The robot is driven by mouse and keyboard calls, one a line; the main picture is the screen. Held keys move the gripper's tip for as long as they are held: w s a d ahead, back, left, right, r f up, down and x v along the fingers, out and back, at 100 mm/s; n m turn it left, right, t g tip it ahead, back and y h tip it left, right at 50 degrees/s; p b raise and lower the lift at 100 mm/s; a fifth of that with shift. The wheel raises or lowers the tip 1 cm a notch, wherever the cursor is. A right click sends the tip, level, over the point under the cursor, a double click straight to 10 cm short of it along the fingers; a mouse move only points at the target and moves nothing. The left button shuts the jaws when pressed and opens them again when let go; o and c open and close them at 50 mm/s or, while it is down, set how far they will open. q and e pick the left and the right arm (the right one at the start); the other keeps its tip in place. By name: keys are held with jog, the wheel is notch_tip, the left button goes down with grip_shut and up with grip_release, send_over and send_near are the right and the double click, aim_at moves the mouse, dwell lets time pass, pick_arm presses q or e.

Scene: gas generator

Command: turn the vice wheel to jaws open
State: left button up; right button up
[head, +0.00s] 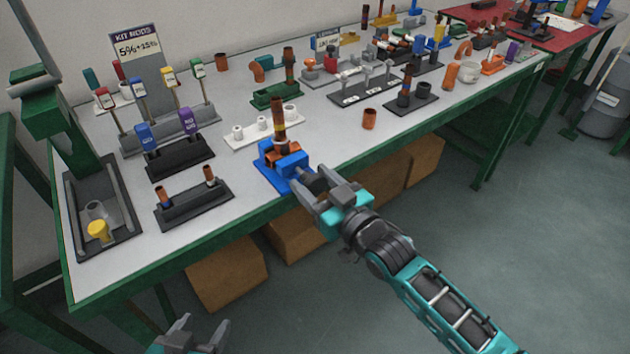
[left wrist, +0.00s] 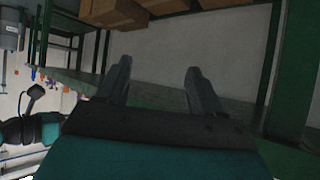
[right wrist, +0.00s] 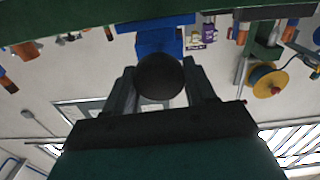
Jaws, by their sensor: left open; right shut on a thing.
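The blue vice (head: 294,162) stands at the table's front edge in the head view, with an upright brown tube stack (head: 278,112) at it. Its blue body also shows in the right wrist view (right wrist: 152,43). The vice wheel is a dark round knob (right wrist: 160,77) facing the right wrist camera. My right gripper (head: 312,181) is shut on this wheel, with one finger on each side of it; in the head view the fingers mostly hide the wheel. The jaw gap is too hidden to judge. My left gripper (head: 204,323) is open and empty, low in front of the table.
A white rack (head: 262,133) stands behind the vice and a black two-post holder (head: 193,204) to its left. A short copper piece (head: 369,119) stands to the right. Cardboard boxes (head: 228,272) sit under the green-edged table. The floor in front is clear.

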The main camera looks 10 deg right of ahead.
jog(key=n+p, duration=0.1)
jog(key=n, duration=0.2)
jog(key=shift+a+p, duration=0.1)
jog(key=shift+p, duration=0.2)
jog(key=n+p, duration=0.1)
jog(key=n, duration=0.2)
jog(key=shift+s+n, duration=0.1)
jog(key=shift+n, duration=0.2)
jog(key=n, duration=0.2)
jog(key=shift+a+f+n, duration=0.1)
jog(key=shift+n, duration=0.2)
pick_arm(q)
jog(key=shift+s+a+r+y, duration=0.35)
jog(key=shift+a+r, duration=0.2)
jog(key=shift+r, duration=0.2)
pick_arm(e)
jog(key=shift+f+n, duration=0.1)
jog(key=shift+n, duration=1.8)
pick_arm(q)
jog(key=shift+w+r, duration=0.15)
pick_arm(e)
jog(key=o, duration=0.9)
jog(key=shift+o, duration=0.2)
pick_arm(q)
jog(key=shift+p, duration=0.35)
pick_arm(e)
jog(key=v, duration=1.3)
